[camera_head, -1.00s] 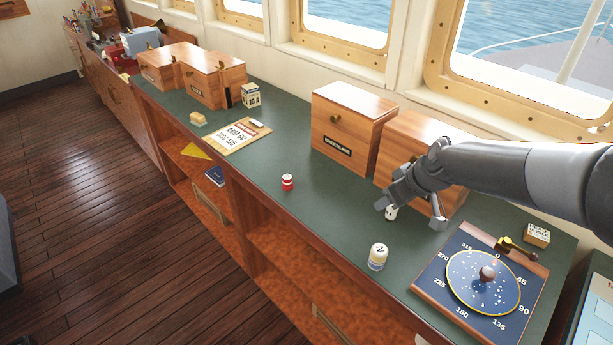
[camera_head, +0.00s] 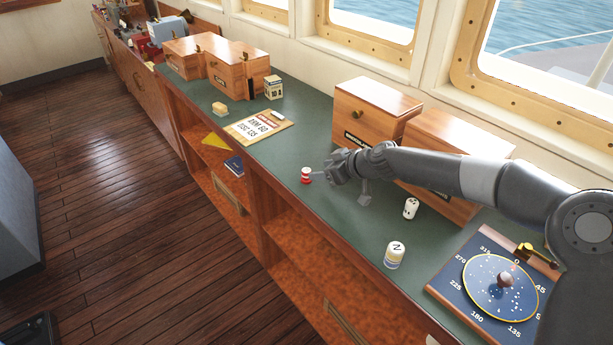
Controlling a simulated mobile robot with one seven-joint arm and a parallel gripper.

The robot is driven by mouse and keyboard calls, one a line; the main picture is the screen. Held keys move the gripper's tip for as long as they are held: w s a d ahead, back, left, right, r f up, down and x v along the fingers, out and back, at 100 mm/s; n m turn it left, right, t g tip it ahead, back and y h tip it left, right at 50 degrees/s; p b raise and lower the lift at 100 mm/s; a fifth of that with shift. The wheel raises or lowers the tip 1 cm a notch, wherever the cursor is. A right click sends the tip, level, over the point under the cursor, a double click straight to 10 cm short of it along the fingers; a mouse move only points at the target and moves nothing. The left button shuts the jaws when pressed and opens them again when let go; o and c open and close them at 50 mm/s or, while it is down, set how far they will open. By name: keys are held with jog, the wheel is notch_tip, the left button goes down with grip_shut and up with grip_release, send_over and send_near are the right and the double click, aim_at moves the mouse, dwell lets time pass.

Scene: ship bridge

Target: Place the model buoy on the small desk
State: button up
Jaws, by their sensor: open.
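A small red-and-white buoy-like object (camera_head: 305,175) stands upright on the green counter top (camera_head: 300,128), near its front edge. It looks like the model buoy. My gripper (camera_head: 344,187) is open and empty, just right of it. One finger points toward the buoy and looks very close; I cannot tell whether they touch. The other finger hangs down over the counter. No piece in view is clearly the small desk.
A white-and-yellow "N" piece (camera_head: 395,254), a small white-and-black piece (camera_head: 410,209) and a dial board (camera_head: 490,287) lie to the right. Wooden boxes (camera_head: 365,125) line the back. A card board (camera_head: 258,127) lies left. Dark floor (camera_head: 130,190) is open at left.

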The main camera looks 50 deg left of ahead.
aim_at(306, 170)
jog(key=shift+x, duration=4)
jog(key=c, duration=1.1)
jog(key=shift+r, duration=0.1)
jog(key=shift+r, duration=0.55)
notch_tip(306, 170, up, 3)
jog(key=shift+f, duration=0.1)
jog(key=w+d+r, duration=0.2)
jog(key=d, duration=0.1)
jog(key=w+d+r, duration=0.2)
jog(key=d, duration=0.1)
jog(key=w+d+r, duration=0.2)
jog(key=d+r, duration=0.1)
jog(key=d, duration=0.1)
jog(key=shift+d, duration=0.1)
